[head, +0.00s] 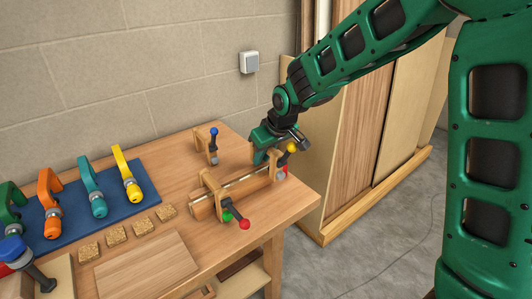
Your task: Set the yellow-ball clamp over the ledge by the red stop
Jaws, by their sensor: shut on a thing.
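The yellow-ball clamp shows its yellow ball (292,147) and a pale wooden body (275,163) at the right end of the bent wooden form (243,189). My green gripper (268,151) is shut on this clamp from behind and above. A small patch of the red stop (286,169) shows just right of the clamp's body. The gripper and clamp hide most of the ledge there, so I cannot tell whether the clamp is seated over it or held just above.
A red-ball clamp (233,213) sits at the form's front left end, with a green patch beside it. A blue-ball clamp (212,145) stands behind the form. Several coloured clamps lie on a blue mat (152,190) at left. The table's right edge is close.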

